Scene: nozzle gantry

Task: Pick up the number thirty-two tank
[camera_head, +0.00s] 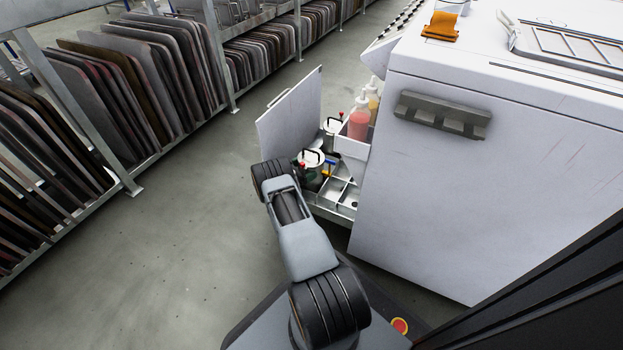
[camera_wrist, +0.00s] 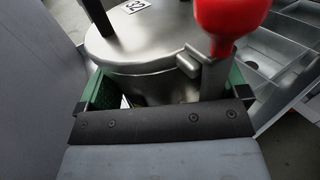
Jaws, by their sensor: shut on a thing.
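The tank (camera_wrist: 150,40) is a metal pot with a round lid, a black handle and a red knob on a lever. A small label on its lid, partly cut off by the frame edge, seems to read 32. My gripper (camera_wrist: 165,88) is shut on the tank, with a green-padded finger on either side of its body. In the head view the tank (camera_head: 312,157) stands in the open drawer, just beyond my wrist, which hides the fingers. I cannot tell whether its base touches the drawer floor.
A second similar tank (camera_head: 333,126) stands behind it. The drawer (camera_head: 345,208) has metal compartments at right and a tall white front panel (camera_head: 290,108) at left. Pink and yellow bottles sit in a white holder beside the white machine (camera_head: 450,190). Racks of screens line the left; the floor between is clear.

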